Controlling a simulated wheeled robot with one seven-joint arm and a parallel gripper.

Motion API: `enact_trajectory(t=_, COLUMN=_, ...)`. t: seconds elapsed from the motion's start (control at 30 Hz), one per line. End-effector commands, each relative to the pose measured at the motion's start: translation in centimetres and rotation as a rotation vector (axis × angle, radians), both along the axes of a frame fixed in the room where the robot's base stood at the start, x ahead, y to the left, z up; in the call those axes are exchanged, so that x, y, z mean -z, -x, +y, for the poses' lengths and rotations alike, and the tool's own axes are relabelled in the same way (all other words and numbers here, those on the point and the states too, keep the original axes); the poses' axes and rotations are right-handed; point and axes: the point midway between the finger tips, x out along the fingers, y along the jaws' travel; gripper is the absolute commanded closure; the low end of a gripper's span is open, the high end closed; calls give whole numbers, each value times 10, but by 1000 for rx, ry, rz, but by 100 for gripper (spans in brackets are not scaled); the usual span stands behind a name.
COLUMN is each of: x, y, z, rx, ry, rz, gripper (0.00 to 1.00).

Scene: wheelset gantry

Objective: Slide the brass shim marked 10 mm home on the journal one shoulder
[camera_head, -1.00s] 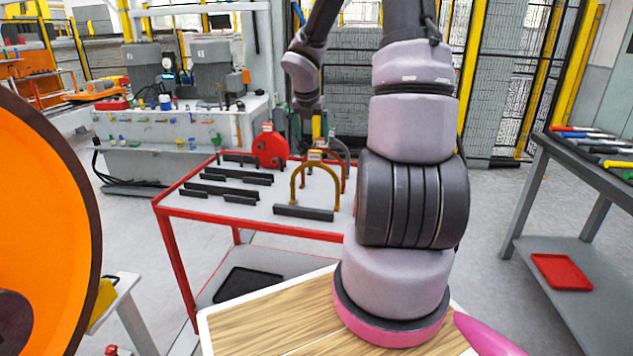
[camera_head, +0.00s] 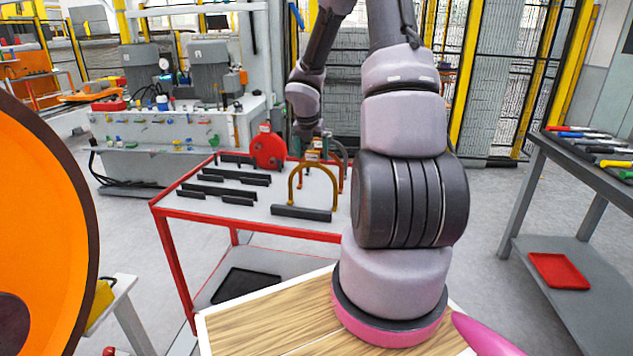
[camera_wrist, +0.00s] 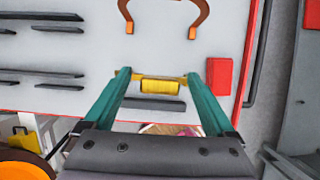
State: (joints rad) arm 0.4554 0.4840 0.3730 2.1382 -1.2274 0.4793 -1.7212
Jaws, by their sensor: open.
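A brass arch-shaped shim (camera_head: 293,186) stands upright in a black slotted rack (camera_head: 302,213) at the front of the cart top. Its marking cannot be read. In the wrist view a yellow block on a thin brass bar (camera_wrist: 160,86), apparently the shim's top seen from above, lies between my fingers. My gripper (camera_wrist: 160,92) is open, with one teal finger on each side of this block and gaps beside it. In the head view my gripper (camera_head: 314,150) is at the arch's top, partly hiding it. A large orange wheel (camera_head: 40,220) fills the left edge; no journal shoulder is clearly seen.
The red-framed cart (camera_head: 248,228) carries several black racks (camera_head: 218,190) at left and a red disc-shaped piece (camera_head: 269,148) behind. A brown horseshoe piece (camera_wrist: 163,17) and a red block (camera_wrist: 219,76) lie near my gripper. A workbench (camera_head: 590,165) stands at right.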

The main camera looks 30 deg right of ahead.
Motion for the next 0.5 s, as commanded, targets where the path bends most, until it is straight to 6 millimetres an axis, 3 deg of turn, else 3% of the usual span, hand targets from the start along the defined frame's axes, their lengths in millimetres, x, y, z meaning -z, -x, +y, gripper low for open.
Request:
enact_trajectory(t=0.2, x=0, y=0, z=0, rx=0, ry=0, rz=0, gripper=10)
enact_trajectory(t=0.43, x=0, y=0, z=0, rx=0, ry=0, rz=0, gripper=98)
enact_trajectory(t=0.5, x=0, y=0, z=0, rx=0, ry=0, rz=0, gripper=100)
